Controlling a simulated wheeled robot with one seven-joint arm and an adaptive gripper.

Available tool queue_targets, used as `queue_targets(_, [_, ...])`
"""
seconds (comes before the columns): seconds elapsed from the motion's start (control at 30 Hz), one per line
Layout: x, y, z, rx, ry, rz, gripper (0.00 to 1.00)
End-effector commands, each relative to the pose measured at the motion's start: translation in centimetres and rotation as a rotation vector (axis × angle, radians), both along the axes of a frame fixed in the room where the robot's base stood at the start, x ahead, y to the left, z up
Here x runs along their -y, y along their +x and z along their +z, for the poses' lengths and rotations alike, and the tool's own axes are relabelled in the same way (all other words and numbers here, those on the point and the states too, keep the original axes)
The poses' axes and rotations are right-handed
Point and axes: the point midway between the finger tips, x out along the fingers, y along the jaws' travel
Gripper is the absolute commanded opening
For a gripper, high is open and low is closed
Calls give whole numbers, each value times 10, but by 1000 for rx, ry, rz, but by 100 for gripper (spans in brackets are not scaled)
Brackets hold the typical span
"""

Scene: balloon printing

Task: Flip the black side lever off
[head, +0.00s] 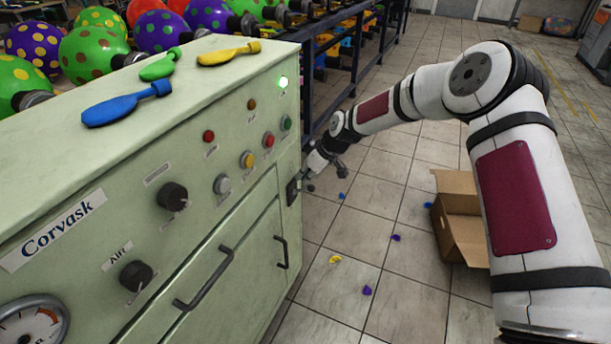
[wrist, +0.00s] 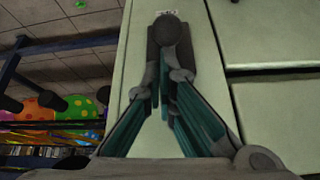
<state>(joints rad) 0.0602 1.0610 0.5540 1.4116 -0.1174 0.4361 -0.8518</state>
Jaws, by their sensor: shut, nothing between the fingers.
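The black side lever (head: 292,191) sits on a dark plate at the right end of the pale green cabinet's front. In the wrist view the lever's round dark knob (wrist: 172,32) stands in front of its plate, straight ahead of the fingers. My gripper (head: 304,183) is at the lever, coming from the right. In the wrist view my gripper (wrist: 168,88) has its teal-padded fingers converging just below the knob, with nothing held between them. I cannot tell whether the fingertips touch the lever. The lever's lower part is hidden by the fingers.
The cabinet (head: 225,215) has knobs, buttons, a lit green lamp (head: 283,82) and door handles. Flat balloons, including a blue one (head: 125,103), lie on top. A cardboard box (head: 459,218) and scraps lie on the floor. A balloon rack (head: 335,50) stands behind.

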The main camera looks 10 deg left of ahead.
Motion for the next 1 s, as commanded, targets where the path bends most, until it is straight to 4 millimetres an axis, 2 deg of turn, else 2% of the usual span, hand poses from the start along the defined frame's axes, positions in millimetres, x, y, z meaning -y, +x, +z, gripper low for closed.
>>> queue_targets(1.0, [14,-4,-10,56,165,-4,0])
